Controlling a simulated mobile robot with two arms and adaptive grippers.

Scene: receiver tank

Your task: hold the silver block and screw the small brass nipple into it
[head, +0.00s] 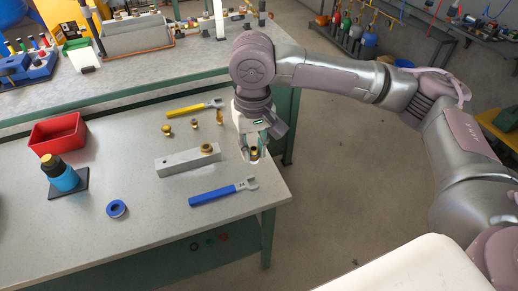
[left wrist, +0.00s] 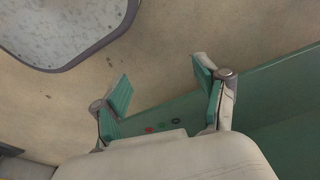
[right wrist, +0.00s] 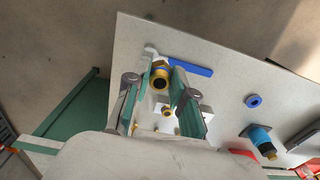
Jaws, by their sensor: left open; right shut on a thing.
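The silver block (head: 180,164) lies on the grey bench, with a brass fitting (head: 207,149) in its top near the right end. My right gripper (head: 252,158) is shut on a brass piece (head: 254,152), to the right of the block near the bench's right edge. In the right wrist view the held brass piece (right wrist: 160,78) shows a dark round opening between the fingers. Several small brass parts (head: 167,130) stand behind the block; I cannot tell which is the small nipple. My left gripper (left wrist: 163,85) is open and empty, away from the bench top.
A blue wrench (head: 215,193) lies in front of the block and a yellow-handled wrench (head: 190,110) behind it. A red bin (head: 58,133), a blue bottle (head: 62,176) and a blue tape ring (head: 116,208) are at the left.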

